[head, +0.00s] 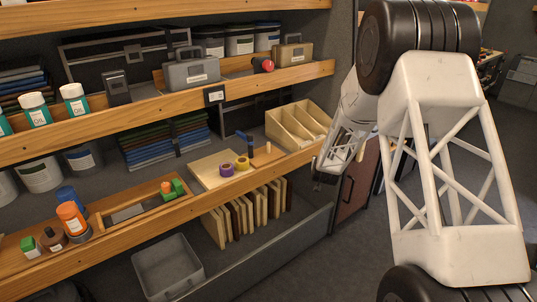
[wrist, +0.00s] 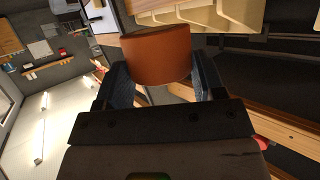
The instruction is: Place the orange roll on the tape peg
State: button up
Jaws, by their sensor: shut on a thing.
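The orange roll (wrist: 156,54) is between the two fingers of my gripper (wrist: 162,78) in the wrist view, which is shut on it. In the head view my gripper (head: 322,180) hangs in front of the shelf, right of the pegs; I cannot make out the roll there. A pale board (head: 207,168) on the middle shelf carries a purple roll (head: 227,170) and a yellow roll (head: 242,163). Behind and right of them stand a dark upright peg (head: 250,144) and a small light peg (head: 268,147). I cannot tell which is the tape peg.
A wooden divided bin (head: 289,135) stands on the shelf between the pegs and my gripper. A shallow wooden tray (head: 126,212) with a green block and several bottles are further left. The shelf's front wooden edge (head: 190,208) runs below the board. Upright boards stand underneath.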

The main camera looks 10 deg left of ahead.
jog(key=w+a+r+n+g+y, duration=0.1)
jog(key=w+a+r+n+y, duration=0.5)
jog(key=w+a, duration=0.3)
jog(key=w+a+r+n+g+y, duration=0.1)
jog(key=a+n+g+y, duration=0.2)
jog(key=a, duration=0.4)
jog(key=w+a+r+n+g+y, duration=0.1)
jog(key=a+n+g+y, duration=0.3)
jog(key=a+n+g, duration=0.2)
jog(key=shift+w+a+r, duration=0.35)
jog(key=shift+w+a, duration=0.05)
jog(key=shift+y, duration=0.3)
jog(key=shift+f, duration=3.15)
